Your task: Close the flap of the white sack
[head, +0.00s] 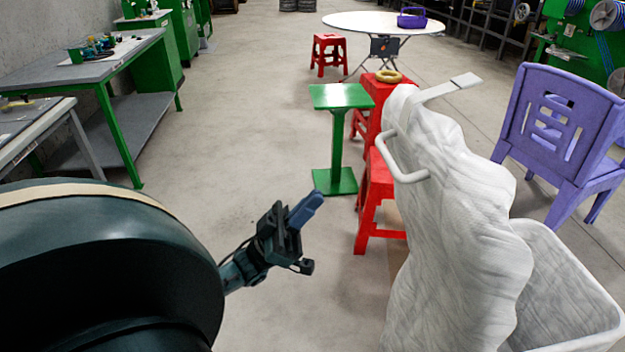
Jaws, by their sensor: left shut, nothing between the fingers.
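The white sack (450,230) stands upright at the right, with a creased, wavy front. A pale loop handle (392,158) sticks out of its upper left side. A flat pale strap (450,88) extends from its top toward the upper right. I cannot tell which part is the flap. My left gripper (305,209) is shut and empty, with blue fingers pointing up and right. It is left of the sack, apart from it in the picture. My right gripper is not in view.
An open white bin-like shape (570,290) adjoins the sack at the right. Red stools (375,200) and a green stand (340,97) are beyond the gripper. A purple chair (560,130) stands behind the sack. Grey floor (240,120) is clear at the centre left.

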